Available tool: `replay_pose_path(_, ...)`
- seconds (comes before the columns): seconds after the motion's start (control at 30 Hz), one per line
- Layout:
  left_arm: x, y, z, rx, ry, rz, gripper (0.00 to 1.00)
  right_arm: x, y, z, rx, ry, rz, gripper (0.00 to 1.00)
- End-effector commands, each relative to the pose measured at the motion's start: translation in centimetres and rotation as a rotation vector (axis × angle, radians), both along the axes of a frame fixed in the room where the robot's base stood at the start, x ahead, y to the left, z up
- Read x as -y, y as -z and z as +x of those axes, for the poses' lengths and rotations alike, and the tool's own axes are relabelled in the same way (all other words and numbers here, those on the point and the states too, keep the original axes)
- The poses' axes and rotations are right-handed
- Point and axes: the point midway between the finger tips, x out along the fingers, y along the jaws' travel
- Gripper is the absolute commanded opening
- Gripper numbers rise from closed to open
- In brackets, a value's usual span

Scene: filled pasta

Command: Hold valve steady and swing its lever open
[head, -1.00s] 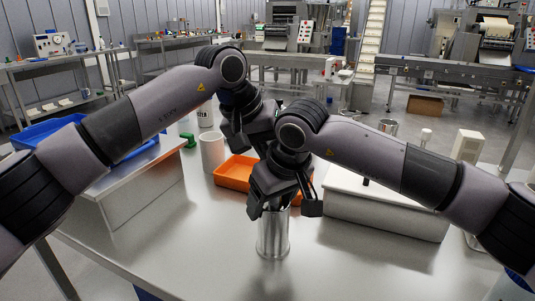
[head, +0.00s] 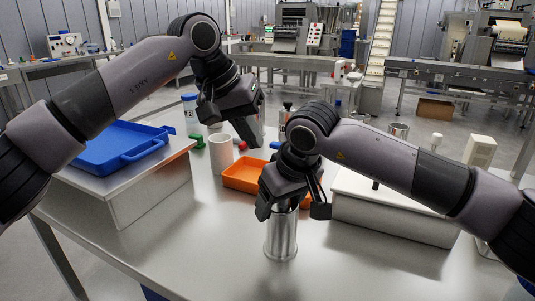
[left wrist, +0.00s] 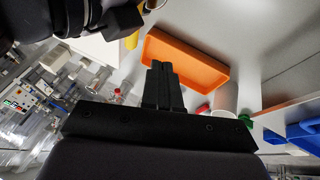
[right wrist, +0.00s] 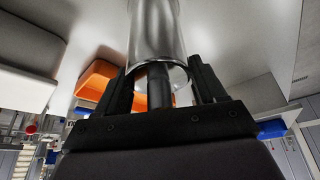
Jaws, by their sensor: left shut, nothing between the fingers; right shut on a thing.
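An upright steel cylinder (head: 281,238) stands on the near middle of the table. My right gripper (head: 292,208) is over its top, with fingers on opposite sides. In the right wrist view the cylinder (right wrist: 158,30) sits between the spread fingers (right wrist: 162,88), and a dark rod (right wrist: 160,88) shows inside its open rim. I cannot make out a valve lever; the gripper hides the top. My left gripper (head: 250,143) is shut and empty, raised behind and left of the right gripper. In the left wrist view its fingers (left wrist: 163,85) are together.
An orange tray (head: 240,176) lies behind the cylinder, with a white cup (head: 221,153) and a green part (head: 197,141) beyond. A blue tray (head: 120,150) rests on a metal stand at left. A white-topped box (head: 395,208) stands at right. The front table is clear.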

Motion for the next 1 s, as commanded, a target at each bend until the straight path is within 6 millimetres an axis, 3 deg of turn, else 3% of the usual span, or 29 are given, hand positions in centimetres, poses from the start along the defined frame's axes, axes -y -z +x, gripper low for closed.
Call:
replay_pose_path(0.1, -1.3, -2.6, -0.4, 0.004, -0.005, -0.001, 0.00, -0.2, 0.0, -0.1, -0.001, -0.004, 0.003, 0.31)
replay_pose_path(0.3, -2.6, -5.5, -0.9, 0.004, -0.005, -0.001, 0.00, -0.2, 0.0, -0.2, -0.001, -0.007, 0.002, 0.31)
replay_pose_path(0.73, -3.2, -6.5, -1.2, 0.002, -0.005, -0.001, 0.00, -0.3, 0.0, -0.3, -0.002, -0.009, 0.002, 0.31)
replay_pose_path(0.77, -3.2, -6.5, -1.2, 0.002, -0.005, -0.001, 0.00, -0.3, 0.0, -0.3, -0.002, -0.009, 0.002, 0.76)
replay_pose_path(0.83, -3.2, -6.5, -1.1, 0.002, -0.005, -0.001, 0.00, -0.3, 0.0, -0.3, -0.002, -0.009, 0.002, 0.99)
replay_pose_path(1.0, -3.2, -6.5, -1.1, 0.003, -0.006, -0.002, 0.00, -0.3, 0.0, -0.3, -0.002, -0.009, 0.002, 0.99)
